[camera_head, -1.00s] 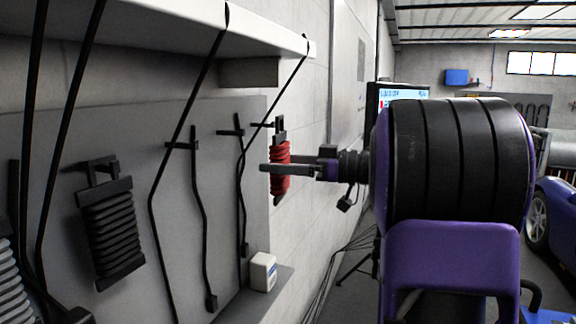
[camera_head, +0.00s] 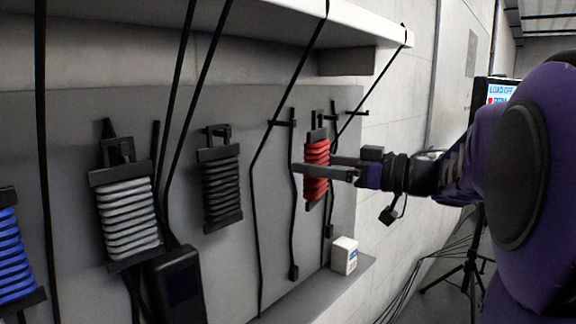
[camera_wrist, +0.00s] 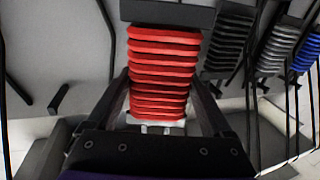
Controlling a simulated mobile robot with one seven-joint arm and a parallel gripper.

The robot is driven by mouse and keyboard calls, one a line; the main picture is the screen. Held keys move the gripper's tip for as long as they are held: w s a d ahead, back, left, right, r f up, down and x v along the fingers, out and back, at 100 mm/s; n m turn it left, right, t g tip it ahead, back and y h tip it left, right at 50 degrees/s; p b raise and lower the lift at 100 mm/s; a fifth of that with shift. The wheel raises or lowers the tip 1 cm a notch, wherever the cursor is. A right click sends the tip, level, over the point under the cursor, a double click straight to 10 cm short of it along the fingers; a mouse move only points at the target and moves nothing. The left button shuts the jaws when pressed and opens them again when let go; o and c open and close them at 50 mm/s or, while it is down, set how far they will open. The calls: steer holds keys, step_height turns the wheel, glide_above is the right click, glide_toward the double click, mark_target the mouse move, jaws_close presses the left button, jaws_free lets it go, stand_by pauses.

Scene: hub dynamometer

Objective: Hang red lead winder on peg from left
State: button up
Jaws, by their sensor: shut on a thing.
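The red lead winder (camera_head: 316,170) is upright, with dark end bars at top and bottom. My gripper (camera_head: 326,170) is shut on it. In the wrist view the red coils (camera_wrist: 160,75) fill the space between my fingers. It is in front of the right part of the grey board, between a bare peg (camera_head: 283,123) with a lead behind it and another peg (camera_head: 352,113) further right. I cannot tell the gap between the winder and the board. To the left, black (camera_head: 221,190), grey (camera_head: 128,215) and blue (camera_head: 12,260) winders hang on the board.
A white shelf (camera_head: 370,28) overhangs the board, and black leads droop from it in front of the pegs. A small white box (camera_head: 344,255) sits on the lower ledge (camera_head: 300,292). A monitor (camera_head: 494,92) on a tripod stands at right.

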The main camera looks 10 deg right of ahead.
steer(key=shift+w+a+f+b, duration=0.1)
steer(key=shift+w+a+b, duration=0.2)
steer(key=shift+w+a, duration=0.55)
steer(key=shift+w+a+f+b, duration=0.1)
steer(key=shift+w+a+b, duration=0.4)
steer(key=shift+w, duration=0.55)
steer(key=shift+w+a+f+b, duration=0.1)
steer(key=shift+w+a+b, duration=0.05)
steer(key=shift+w+a, duration=0.75)
steer(key=shift+w+a+f+p, duration=0.15)
steer(key=shift+w+f+p, duration=0.1)
steer(key=shift+w+p, duration=0.15)
steer(key=shift+f, duration=0.3)
steer(key=o, duration=1.4)
steer(key=shift+c, duration=0.2)
steer(key=v, duration=1.7)
steer(key=shift+r+p, duration=0.2)
steer(key=shift+p, duration=0.25)
